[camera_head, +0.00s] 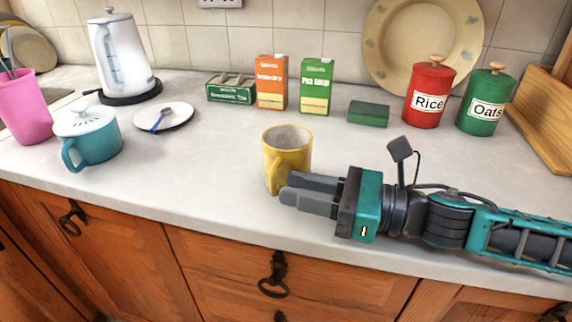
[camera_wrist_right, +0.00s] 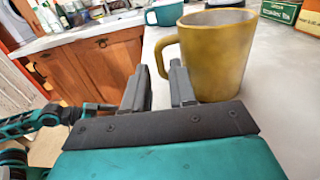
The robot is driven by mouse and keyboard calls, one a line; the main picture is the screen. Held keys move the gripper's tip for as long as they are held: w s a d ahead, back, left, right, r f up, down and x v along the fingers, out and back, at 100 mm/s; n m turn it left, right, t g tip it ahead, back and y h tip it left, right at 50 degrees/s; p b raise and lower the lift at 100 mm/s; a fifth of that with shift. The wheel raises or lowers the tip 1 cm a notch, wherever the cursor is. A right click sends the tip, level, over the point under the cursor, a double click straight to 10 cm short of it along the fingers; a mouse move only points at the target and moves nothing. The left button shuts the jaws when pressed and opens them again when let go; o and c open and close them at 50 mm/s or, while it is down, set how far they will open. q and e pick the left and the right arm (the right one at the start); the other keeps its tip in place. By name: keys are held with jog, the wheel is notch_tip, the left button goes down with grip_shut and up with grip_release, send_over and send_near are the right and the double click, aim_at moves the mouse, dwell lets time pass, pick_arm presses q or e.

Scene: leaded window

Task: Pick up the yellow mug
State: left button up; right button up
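The yellow mug (camera_head: 288,152) stands upright near the counter's front edge, its handle toward the front left. In the right wrist view the mug (camera_wrist_right: 215,55) stands just beyond the fingers, its handle on the left. My right gripper (camera_head: 283,188) comes in from the right, in front of the mug's lower part.
A teal mug (camera_head: 90,137), a saucer with a spoon (camera_head: 164,117) and a kettle (camera_head: 122,58) are at left. Cartons (camera_head: 271,82), a green sponge (camera_head: 368,113) and Rice (camera_head: 429,95) and Oats (camera_head: 484,101) canisters stand behind. The counter left of the yellow mug is clear.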

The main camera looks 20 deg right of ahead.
jog(key=shift+p+x, duration=0.3)
jog(key=shift+x, duration=0.9)
grip_shut()
jog(key=shift+r, duration=0.1)
